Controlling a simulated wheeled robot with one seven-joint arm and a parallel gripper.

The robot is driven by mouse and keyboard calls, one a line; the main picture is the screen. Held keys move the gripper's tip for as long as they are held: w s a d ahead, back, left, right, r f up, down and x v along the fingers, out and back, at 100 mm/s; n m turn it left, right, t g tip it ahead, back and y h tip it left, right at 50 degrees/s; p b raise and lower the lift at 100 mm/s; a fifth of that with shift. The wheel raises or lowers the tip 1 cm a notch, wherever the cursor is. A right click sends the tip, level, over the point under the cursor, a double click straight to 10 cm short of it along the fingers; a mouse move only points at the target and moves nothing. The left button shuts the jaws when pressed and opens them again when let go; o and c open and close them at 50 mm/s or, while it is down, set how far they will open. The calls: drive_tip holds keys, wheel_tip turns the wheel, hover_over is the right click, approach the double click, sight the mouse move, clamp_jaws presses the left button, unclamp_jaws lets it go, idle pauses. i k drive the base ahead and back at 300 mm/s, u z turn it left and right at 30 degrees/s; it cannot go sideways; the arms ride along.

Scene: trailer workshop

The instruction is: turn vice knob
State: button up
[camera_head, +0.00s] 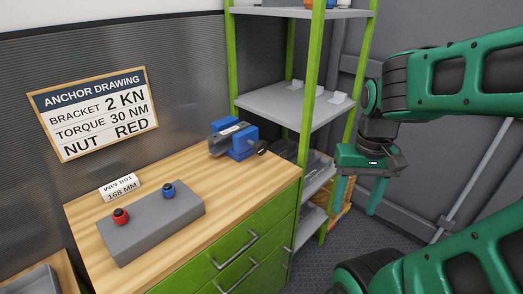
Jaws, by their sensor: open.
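A blue vice (238,141) stands at the back right corner of the wooden workbench top. Its dark round knob (262,147) faces right, near the bench's right edge. My gripper (357,194) is green, points downward and is open and empty. In the picture it hangs to the right of the vice and knob, apart from them and beyond the bench edge.
A green-framed shelf rack (290,101) stands behind the bench and vice. A grey block (150,229) with a red knob (120,215) and a blue knob (168,190) lies on the bench. A sign (95,112) hangs on the wall. Green drawers (240,247) face front.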

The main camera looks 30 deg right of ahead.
sight(260, 147)
drive_tip(key=z, duration=1.35)
drive_tip(key=k, duration=1.05)
drive_tip(key=u, duration=0.8)
drive_tip(key=i, duration=0.5)
